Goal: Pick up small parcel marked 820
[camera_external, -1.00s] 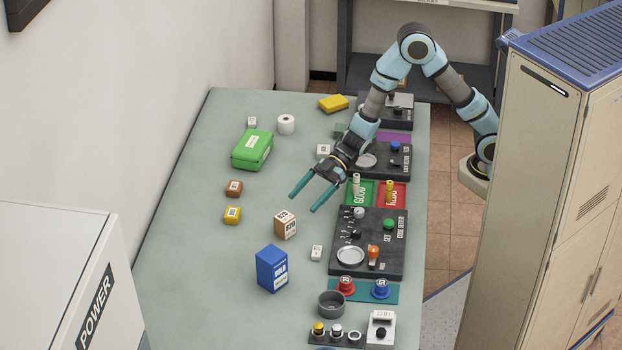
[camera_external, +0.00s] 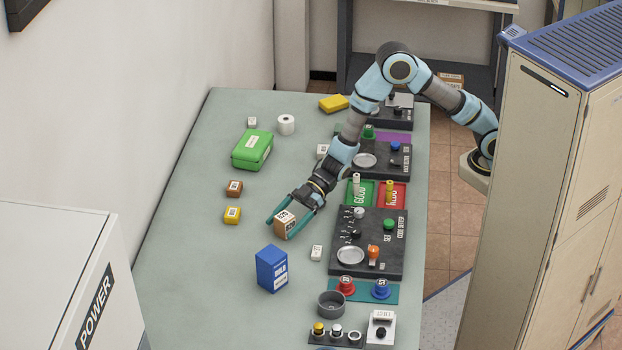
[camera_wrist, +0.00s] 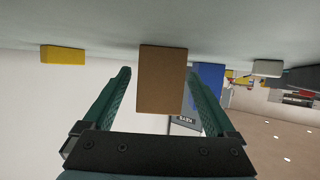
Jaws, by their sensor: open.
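The small parcel marked 820 (camera_external: 286,224) is a light brown box standing on the table, with dark print on its top and side. My gripper (camera_external: 287,229) is open, with one green finger on each side of the parcel. In the wrist view the parcel (camera_wrist: 162,80) shows as a plain brown face between the two spread fingers (camera_wrist: 158,100). A gap shows on both sides, so the fingers appear apart from it.
A blue box (camera_external: 272,269) stands close in front of the parcel. A small white box (camera_external: 317,253) lies to its right, a yellow box (camera_external: 232,215) to its left. The dark control panel (camera_external: 388,265) is further right.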

